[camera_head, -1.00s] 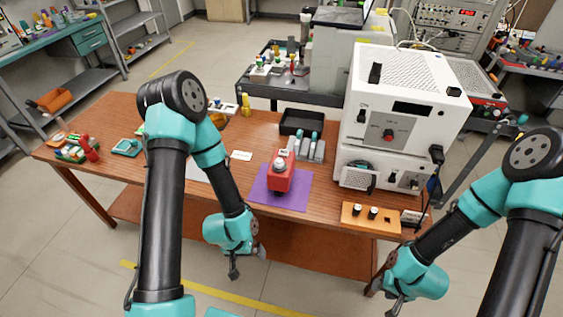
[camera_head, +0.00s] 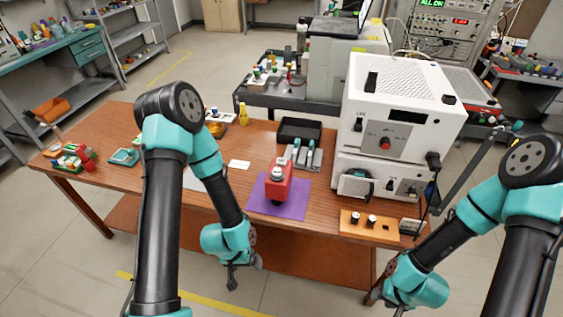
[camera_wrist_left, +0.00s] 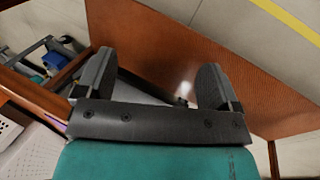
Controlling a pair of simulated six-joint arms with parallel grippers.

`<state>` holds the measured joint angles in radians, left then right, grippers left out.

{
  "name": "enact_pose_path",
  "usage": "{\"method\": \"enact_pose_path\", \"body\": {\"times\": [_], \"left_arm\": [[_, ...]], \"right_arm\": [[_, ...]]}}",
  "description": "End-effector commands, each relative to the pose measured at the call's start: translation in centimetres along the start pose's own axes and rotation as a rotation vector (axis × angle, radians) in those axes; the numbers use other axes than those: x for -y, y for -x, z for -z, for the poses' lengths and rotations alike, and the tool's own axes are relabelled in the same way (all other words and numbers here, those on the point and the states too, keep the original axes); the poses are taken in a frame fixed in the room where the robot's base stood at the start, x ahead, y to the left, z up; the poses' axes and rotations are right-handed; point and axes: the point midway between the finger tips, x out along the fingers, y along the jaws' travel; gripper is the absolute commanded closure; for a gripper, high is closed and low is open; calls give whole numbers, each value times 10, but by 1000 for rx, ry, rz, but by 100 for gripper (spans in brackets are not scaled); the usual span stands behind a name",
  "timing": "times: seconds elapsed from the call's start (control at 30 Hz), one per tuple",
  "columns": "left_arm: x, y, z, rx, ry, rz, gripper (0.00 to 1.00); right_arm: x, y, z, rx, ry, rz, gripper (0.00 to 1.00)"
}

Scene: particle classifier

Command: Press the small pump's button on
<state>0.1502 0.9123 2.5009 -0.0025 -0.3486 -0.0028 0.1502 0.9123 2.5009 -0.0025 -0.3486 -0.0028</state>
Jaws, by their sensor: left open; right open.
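A small red device (camera_head: 277,187) with a grey-white round top stands upright on a purple mat (camera_head: 292,209) near the table's front edge. On the right, a large white box (camera_head: 424,116) with a red knob sits on a lower white box (camera_head: 421,172) with dials and a round black-and-white part. No readable label tells me which is the small pump. My left gripper (camera_head: 245,271) hangs in front of the table edge, below and left of the mat. It is open and empty in the left wrist view (camera_wrist_left: 156,78). My right gripper (camera_head: 377,296) is low by the table's front right, apart from everything.
An orange block (camera_head: 386,231) with small black-and-white knobs lies at the table's front right. A black tray (camera_head: 300,129) and grey cylinders (camera_head: 308,159) stand behind the mat. A white card (camera_head: 240,164) lies left of them. The wood between the card and the left-hand items is mostly clear.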

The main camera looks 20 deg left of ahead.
Motion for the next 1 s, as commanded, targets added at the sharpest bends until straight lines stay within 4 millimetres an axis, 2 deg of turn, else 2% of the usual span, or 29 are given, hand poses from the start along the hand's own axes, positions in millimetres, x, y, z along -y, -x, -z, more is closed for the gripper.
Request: {"method": "enact_pose_path", "body": {"times": [0.07,0.9,1.0], "left_arm": [[0,0,0,0,0,0,20],[0,0,0,0,0,0,100],[0,0,0,0,0,0,100]], "right_arm": [[0,0,0,0,0,0,57],[0,0,0,0,0,0,57],[0,0,0,0,0,0,57]]}}
